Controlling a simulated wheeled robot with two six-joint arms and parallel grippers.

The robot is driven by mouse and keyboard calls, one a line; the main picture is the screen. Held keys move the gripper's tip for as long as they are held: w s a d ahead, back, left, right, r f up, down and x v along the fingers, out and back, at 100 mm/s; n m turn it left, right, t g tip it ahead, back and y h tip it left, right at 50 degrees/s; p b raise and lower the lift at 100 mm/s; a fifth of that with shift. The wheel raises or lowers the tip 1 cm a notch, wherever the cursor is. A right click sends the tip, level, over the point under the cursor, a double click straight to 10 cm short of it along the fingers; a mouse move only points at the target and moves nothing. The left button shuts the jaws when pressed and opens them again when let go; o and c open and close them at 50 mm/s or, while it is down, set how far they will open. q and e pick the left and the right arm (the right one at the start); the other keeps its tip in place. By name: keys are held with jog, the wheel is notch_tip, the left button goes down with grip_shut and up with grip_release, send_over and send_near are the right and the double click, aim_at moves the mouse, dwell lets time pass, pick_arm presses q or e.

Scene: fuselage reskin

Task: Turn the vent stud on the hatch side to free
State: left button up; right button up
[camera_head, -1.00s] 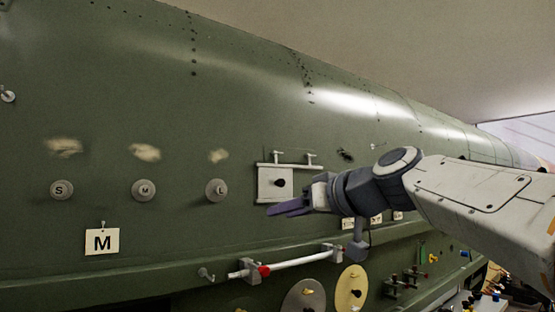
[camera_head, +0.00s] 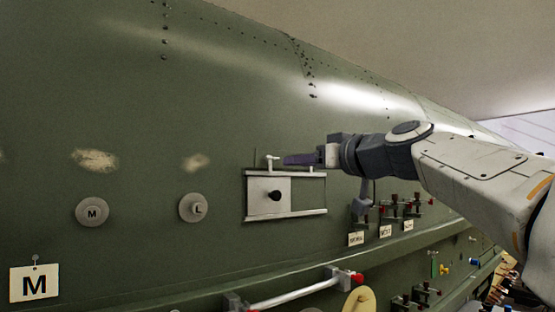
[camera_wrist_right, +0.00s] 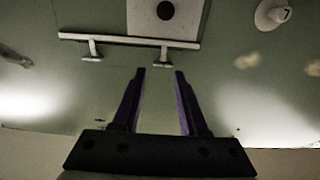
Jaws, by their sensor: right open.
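My right gripper (camera_head: 290,159) is open and empty in front of the hull, just above the hatch plate (camera_head: 257,199) and its rails. In the right wrist view its fingers (camera_wrist_right: 160,74) are apart, pointing toward the upper rail (camera_wrist_right: 135,40) and its posts. The hatch plate has a black knob (camera_head: 275,196), which also shows in the wrist view (camera_wrist_right: 165,10). I cannot tell for sure which fitting is the vent stud. The round fittings M (camera_head: 92,212) and L (camera_head: 193,208) are left of the hatch. My left gripper is out of view.
A white bar with a red end (camera_head: 300,292) runs along the ledge below. Small label tags (camera_head: 385,231) and red-tipped fittings (camera_head: 418,203) are right of the hatch. A hanging M card (camera_head: 35,283) is at lower left. The hull above the hatch is clear.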

aim_at(270, 165)
jog(key=p+x, duration=0.2)
jog(key=x, duration=0.2)
jog(key=p+x, duration=0.1)
jog(key=x, duration=0.2)
jog(key=shift+w+a+r+p, duration=0.1)
jog(key=shift+a+p, duration=0.3)
jog(key=shift+a, duration=0.15)
jog(key=shift+w+a, duration=0.2)
jog(key=shift+w, duration=0.05)
grip_shut()
